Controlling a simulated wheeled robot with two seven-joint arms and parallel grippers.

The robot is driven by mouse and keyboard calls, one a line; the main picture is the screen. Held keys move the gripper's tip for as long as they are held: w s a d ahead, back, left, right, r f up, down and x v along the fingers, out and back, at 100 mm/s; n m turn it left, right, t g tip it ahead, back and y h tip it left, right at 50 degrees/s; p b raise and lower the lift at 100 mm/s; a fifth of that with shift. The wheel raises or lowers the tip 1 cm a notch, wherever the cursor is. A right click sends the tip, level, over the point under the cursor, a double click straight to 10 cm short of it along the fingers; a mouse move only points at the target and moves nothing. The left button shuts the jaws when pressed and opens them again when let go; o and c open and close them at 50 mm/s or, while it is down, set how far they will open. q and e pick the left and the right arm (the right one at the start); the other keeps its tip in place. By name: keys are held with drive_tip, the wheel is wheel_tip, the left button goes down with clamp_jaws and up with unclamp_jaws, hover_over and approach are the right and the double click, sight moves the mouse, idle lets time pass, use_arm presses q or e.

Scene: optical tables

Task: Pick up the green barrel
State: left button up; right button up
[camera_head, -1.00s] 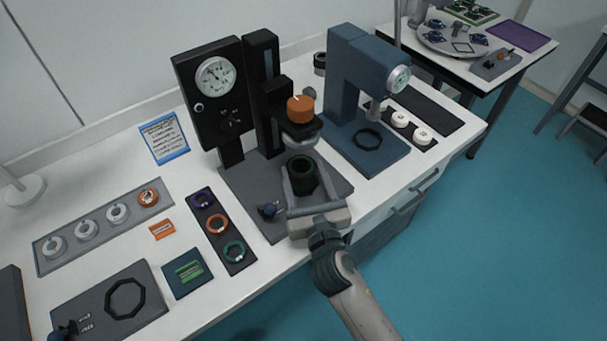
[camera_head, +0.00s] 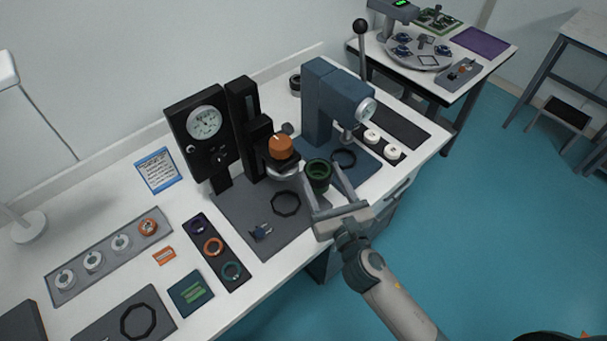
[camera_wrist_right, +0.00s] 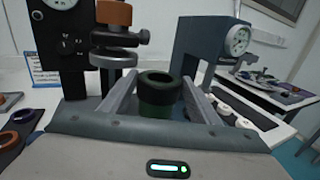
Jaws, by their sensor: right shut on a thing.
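The green barrel (camera_head: 318,176) is a short dark green cylinder with a black rim and an open top. My right gripper (camera_head: 322,185) is shut on it, one finger on each side, and holds it upright in front of the two machines. In the right wrist view the barrel (camera_wrist_right: 159,95) stands between the fingers of the gripper (camera_wrist_right: 160,100). Its lower part is partly hidden behind the gripper body there. My left gripper is not in view.
The black gauge press (camera_head: 207,130) with an orange knob (camera_head: 281,147) stands left of the barrel. Its base (camera_head: 240,215) bears a black octagonal ring (camera_head: 286,203). A blue machine (camera_head: 320,100) stands behind. Trays with coloured rings (camera_head: 213,247) lie left.

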drive_tip(key=d+r, duration=0.1)
drive_tip(key=d+r+p, duration=0.1)
drive_tip(key=d, duration=0.1)
drive_tip(key=shift+s, duration=0.1)
drive_tip(key=shift+f, duration=0.15)
idle(0.4)
